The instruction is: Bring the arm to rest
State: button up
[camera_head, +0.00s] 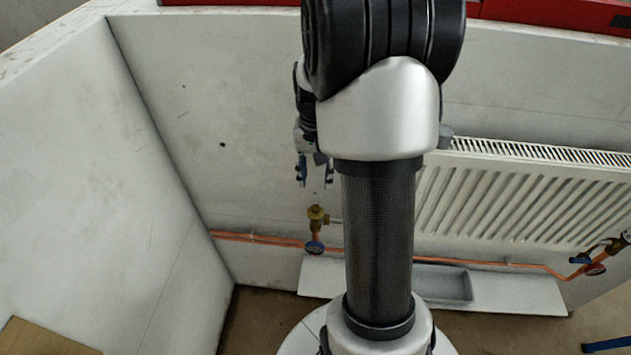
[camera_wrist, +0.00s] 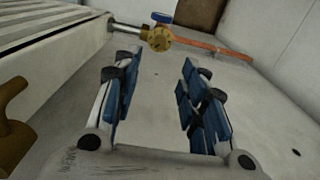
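My gripper (camera_head: 315,170) hangs partly behind my arm in the head view, in front of the bay's back wall. In the wrist view my gripper (camera_wrist: 160,92) shows two blue-padded fingers spread apart with bare wall between them, so it is open and empty. A brass valve (camera_head: 317,217) on the copper pipe is just below the gripper in the head view, apart from it. In the wrist view the brass valve (camera_wrist: 159,38) with a blue handle lies beyond the fingertips. My arm hides part of the wall and the radiator's left end in the head view.
A white ribbed radiator (camera_head: 520,195) is on the back wall at right. A copper pipe (camera_head: 255,238) runs low along the wall to another valve (camera_head: 596,268) at far right. A grey tray (camera_head: 445,284) lies on a pale board below. A side wall (camera_head: 100,190) closes the left.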

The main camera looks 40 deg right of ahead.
jog(key=shift+a+r, duration=0.1)
dwell(0.5)
jog(key=s+a+r+n+t, duration=0.2)
jog(key=s+a+r+n, duration=0.1)
jog(key=a+r, duration=0.5)
jog(key=s+a+r+n+t, duration=0.1)
jog(key=s+a+r+n, duration=0.25)
jog(key=a+r, duration=0.45)
jog(key=s+a+f+n+t, duration=0.1)
jog(key=s+a+n, duration=0.2)
jog(key=s+a, duration=0.4)
jog(key=shift+s+a+f+t, duration=0.15)
jog(key=shift+s+a+t, duration=0.2)
jog(key=shift+s, duration=0.4)
jog(key=shift+n, duration=0.25)
dwell(4.1)
